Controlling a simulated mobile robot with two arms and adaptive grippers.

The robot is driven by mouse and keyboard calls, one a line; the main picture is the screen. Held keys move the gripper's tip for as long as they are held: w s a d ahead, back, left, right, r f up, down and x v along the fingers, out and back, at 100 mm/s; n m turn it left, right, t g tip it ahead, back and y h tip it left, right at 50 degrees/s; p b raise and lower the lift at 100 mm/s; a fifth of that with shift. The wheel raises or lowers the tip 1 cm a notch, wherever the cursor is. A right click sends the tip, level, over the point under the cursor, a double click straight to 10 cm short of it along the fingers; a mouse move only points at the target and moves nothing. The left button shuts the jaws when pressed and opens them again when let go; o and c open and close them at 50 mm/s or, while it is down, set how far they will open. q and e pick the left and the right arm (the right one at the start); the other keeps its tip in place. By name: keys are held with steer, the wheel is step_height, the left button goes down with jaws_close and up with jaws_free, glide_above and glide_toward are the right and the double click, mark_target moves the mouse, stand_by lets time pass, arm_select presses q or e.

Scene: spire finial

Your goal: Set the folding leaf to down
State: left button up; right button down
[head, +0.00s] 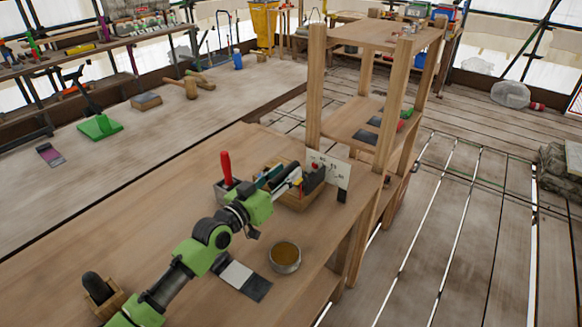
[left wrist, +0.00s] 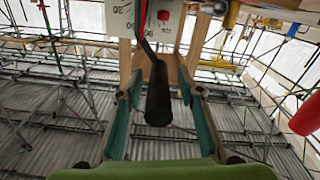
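My left gripper (head: 290,181) reaches over the workbench towards a white card with printed marks (head: 328,176). In the left wrist view the teal fingers of this gripper (left wrist: 162,92) are spread. A black handle (left wrist: 159,104) on a thin dark rod shows between them, with gaps on both sides. The white card (left wrist: 120,16) and a red knob (left wrist: 164,15) are behind it. In the head view a small black grip (head: 341,196) sits at the card's lower edge. No board is clearly recognisable as the folding leaf. My right gripper is not in view.
A wooden box (head: 300,201) stands beside the gripper, with a red-handled tool (head: 226,168) to its left. A round tin (head: 285,257) and a dark-and-pale flat piece (head: 240,276) lie on the bench (head: 190,215). A wooden shelf frame (head: 396,115) rises at the bench's right end.

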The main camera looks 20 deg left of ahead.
mark_target(291, 169)
arm_select(q)
steer(key=shift+x, duration=1.5)
